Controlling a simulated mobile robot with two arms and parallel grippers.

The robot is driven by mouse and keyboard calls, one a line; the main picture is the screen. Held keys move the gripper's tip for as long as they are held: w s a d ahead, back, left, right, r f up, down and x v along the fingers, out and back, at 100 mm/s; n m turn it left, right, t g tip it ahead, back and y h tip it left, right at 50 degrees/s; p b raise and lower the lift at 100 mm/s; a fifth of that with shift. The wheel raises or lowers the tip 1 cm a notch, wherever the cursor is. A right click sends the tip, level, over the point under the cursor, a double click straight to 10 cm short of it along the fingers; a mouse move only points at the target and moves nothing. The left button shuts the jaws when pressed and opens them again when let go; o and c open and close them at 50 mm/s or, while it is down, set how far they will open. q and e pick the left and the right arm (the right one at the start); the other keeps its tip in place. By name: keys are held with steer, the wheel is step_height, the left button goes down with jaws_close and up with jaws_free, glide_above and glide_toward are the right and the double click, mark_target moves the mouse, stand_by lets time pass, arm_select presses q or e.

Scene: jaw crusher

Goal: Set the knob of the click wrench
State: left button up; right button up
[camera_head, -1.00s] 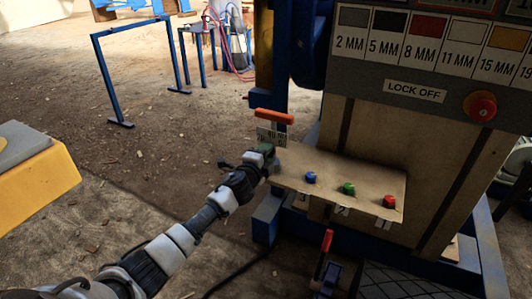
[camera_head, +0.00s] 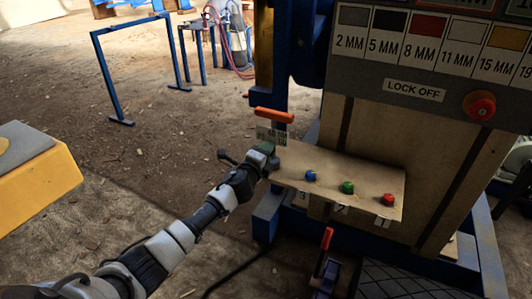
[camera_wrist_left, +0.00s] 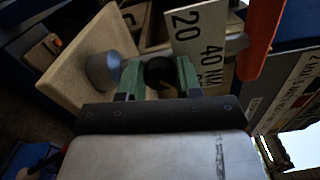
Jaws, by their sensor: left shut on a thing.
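The click wrench has an orange handle (camera_head: 273,115) and stands at the left end of the beige shelf, in front of the blue post. A pale label plate (camera_wrist_left: 203,38) marked 20 and 40 NM is beside it. My left gripper (camera_head: 268,152) reaches in from the lower left to just below this plate. In the left wrist view its green fingertips (camera_wrist_left: 160,78) are shut on a round black knob (camera_wrist_left: 159,72) below the plate. The knob's pointer and exact setting cannot be made out. My right gripper is not in view.
The beige shelf (camera_head: 350,172) carries blue (camera_head: 311,175), green (camera_head: 347,188) and red (camera_head: 388,199) buttons. A red lock-off knob (camera_head: 480,106) is on the panel above. A red-handled item (camera_head: 326,240) stands low in front. Open floor lies left, with a yellow block (camera_head: 45,190).

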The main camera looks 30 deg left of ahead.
arm_select(q)
steer(key=o, duration=0.9)
steer(key=s+p, duration=0.2)
steer(key=s, duration=0.9)
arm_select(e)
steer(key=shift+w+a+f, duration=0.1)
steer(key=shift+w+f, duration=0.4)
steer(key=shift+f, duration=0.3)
